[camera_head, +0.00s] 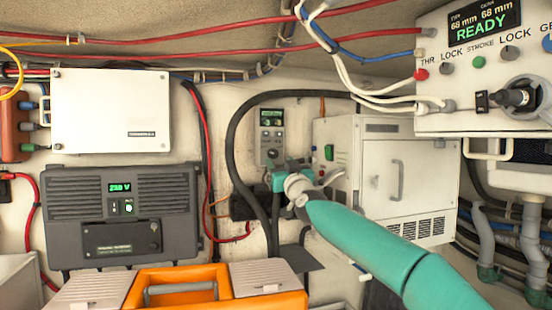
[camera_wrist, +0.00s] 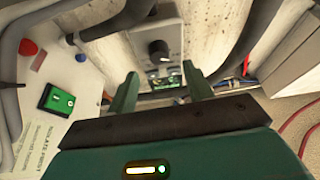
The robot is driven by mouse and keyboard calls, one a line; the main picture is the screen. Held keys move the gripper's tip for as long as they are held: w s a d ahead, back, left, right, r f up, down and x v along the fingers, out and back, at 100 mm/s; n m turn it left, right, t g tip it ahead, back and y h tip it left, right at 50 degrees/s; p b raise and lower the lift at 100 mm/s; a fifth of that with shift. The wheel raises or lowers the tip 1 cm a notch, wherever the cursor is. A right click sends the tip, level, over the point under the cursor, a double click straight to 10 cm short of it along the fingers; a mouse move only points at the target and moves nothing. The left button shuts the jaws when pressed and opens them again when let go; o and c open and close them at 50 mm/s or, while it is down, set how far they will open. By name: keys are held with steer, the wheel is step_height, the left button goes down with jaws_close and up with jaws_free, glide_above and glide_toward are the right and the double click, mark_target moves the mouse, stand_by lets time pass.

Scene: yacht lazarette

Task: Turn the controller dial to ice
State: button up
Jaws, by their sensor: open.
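The controller (camera_head: 271,125) is a small grey box on the back wall with a lit green display at its top. The controller's face (camera_wrist: 170,35) is grey there, with the lit display below the knob. My gripper (camera_wrist: 160,75) is open and empty, apart from the dial. The dial's setting and labels are too small to read.
A white cabinet (camera_head: 380,195) stands close right of the controller. A thick black hose (camera_head: 232,150) loops around its left and top. An orange toolbox (camera_head: 185,285) is at the front, a dark 230 V unit (camera_head: 125,215) at left, and a READY panel (camera_head: 480,70) at upper right.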

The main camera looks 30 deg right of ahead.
mark_target(274, 154)
steer(key=shift+x, duration=2.45)
steer(key=c, duration=1)
